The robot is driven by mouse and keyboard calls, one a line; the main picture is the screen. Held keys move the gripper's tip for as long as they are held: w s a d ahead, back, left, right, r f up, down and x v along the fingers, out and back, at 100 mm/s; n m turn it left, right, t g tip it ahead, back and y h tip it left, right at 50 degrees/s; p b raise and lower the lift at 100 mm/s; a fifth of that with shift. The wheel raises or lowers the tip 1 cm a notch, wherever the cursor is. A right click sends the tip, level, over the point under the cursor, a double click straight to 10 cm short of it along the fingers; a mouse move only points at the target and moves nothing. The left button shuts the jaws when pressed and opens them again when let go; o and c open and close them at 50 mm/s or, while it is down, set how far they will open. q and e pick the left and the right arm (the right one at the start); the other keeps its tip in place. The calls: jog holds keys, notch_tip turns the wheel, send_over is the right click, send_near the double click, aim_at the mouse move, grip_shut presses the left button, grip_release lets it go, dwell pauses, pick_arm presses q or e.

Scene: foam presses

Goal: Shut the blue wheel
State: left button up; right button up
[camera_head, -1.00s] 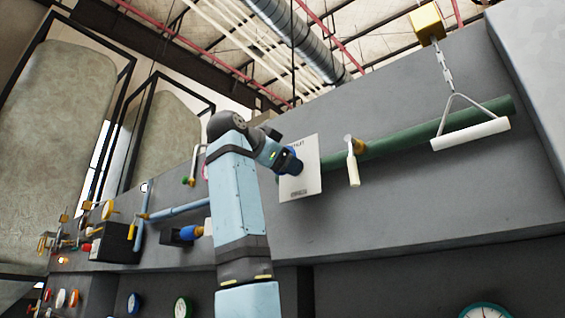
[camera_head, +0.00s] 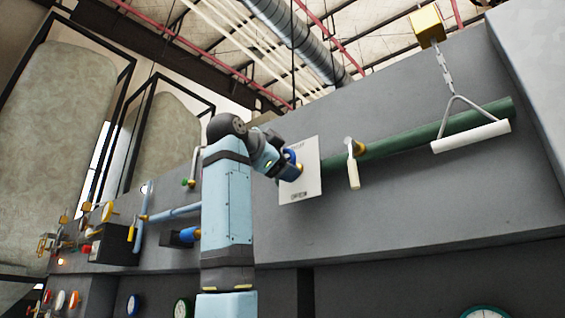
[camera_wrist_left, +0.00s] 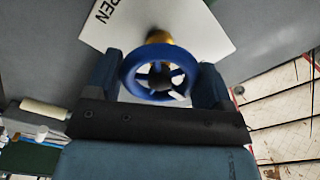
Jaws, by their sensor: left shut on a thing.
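The blue wheel (camera_wrist_left: 160,76) has spokes and sits on a brass stem in front of a white plate (camera_wrist_left: 205,45). The letters "PEN" show on the plate in the left wrist view. My left gripper (camera_wrist_left: 160,82) is shut on the wheel, with one finger on each side of its rim. In the head view the wheel (camera_head: 292,160) is partly hidden by my left gripper (camera_head: 284,165), in front of the white plate (camera_head: 305,180) on the grey wall. My right gripper is not in view.
A green pipe (camera_head: 420,134) runs right from the plate, with a white lever (camera_head: 352,170) near it. A white pull bar (camera_head: 471,136) hangs from a chain at right. Blue pipes, gauges and a black box (camera_head: 112,243) are at left.

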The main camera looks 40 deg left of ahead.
pick_arm(q)
jog(key=o, duration=0.9)
jog(key=shift+s+a+b, duration=0.15)
jog(key=shift+s+b, duration=0.15)
jog(key=shift+s, duration=2)
jog(key=shift+s+a+b, duration=0.2)
jog(key=shift+s+b, duration=0.15)
jog(key=shift+s, duration=2)
jog(key=shift+s+a+b, duration=0.15)
jog(key=shift+s+b, duration=0.15)
jog(key=shift+s, duration=2)
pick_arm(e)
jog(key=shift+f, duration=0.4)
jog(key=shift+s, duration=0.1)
